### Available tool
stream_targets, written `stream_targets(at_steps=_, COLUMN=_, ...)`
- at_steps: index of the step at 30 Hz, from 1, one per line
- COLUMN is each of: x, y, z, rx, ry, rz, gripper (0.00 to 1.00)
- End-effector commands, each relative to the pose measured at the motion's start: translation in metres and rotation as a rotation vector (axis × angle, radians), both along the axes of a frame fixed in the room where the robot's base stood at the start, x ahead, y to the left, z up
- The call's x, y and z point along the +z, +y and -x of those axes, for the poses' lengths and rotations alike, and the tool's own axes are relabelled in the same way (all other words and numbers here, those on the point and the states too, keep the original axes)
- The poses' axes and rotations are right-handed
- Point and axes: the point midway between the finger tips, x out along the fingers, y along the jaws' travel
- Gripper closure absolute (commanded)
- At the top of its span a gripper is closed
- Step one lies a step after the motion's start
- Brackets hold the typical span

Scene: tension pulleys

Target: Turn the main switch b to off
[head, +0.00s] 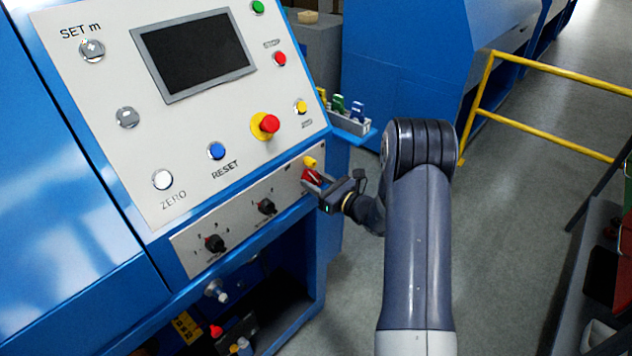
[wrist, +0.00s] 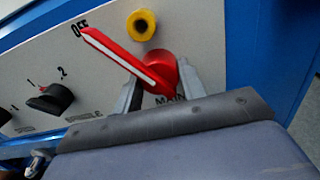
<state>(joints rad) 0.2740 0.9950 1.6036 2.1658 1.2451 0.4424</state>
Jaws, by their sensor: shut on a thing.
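The red main switch (wrist: 128,56) sits on the light panel, with "MAIN" partly showing below it. Its long handle with a white stripe points up and left, its tip beside the "OFF" mark (wrist: 80,29). My gripper (wrist: 158,82) is shut on the switch near its hub, one finger on each side. In the head view the switch (head: 311,176) is a small red shape at the panel's right end, partly hidden by my gripper (head: 322,186).
A yellow ring (wrist: 141,24) is just above the switch. Two black knobs (head: 214,243) (head: 266,206) are to its left on the same strip. The sloping button panel (head: 195,120) is above. A yellow rail (head: 545,140) stands at the right, with open floor before it.

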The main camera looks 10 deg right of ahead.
Motion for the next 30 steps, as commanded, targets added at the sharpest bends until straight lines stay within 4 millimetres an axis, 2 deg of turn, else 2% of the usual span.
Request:
stream_targets(at_steps=2, x=-0.0001, y=0.0003, z=0.0002, rx=0.001, ry=0.0, rz=0.0, gripper=0.75)
stream_targets(at_steps=11, x=-0.0002, y=0.0004, z=0.0004, rx=0.001, ry=0.001, rz=0.001, gripper=0.99)
stream_targets(at_steps=17, x=-0.0023, y=0.0005, z=0.0002, rx=0.002, ry=-0.009, rz=0.013, gripper=1.0)
stream_targets(at_steps=30, x=-0.0045, y=-0.0001, z=-0.0002, rx=0.001, ry=-0.126, rz=0.173, gripper=1.0)
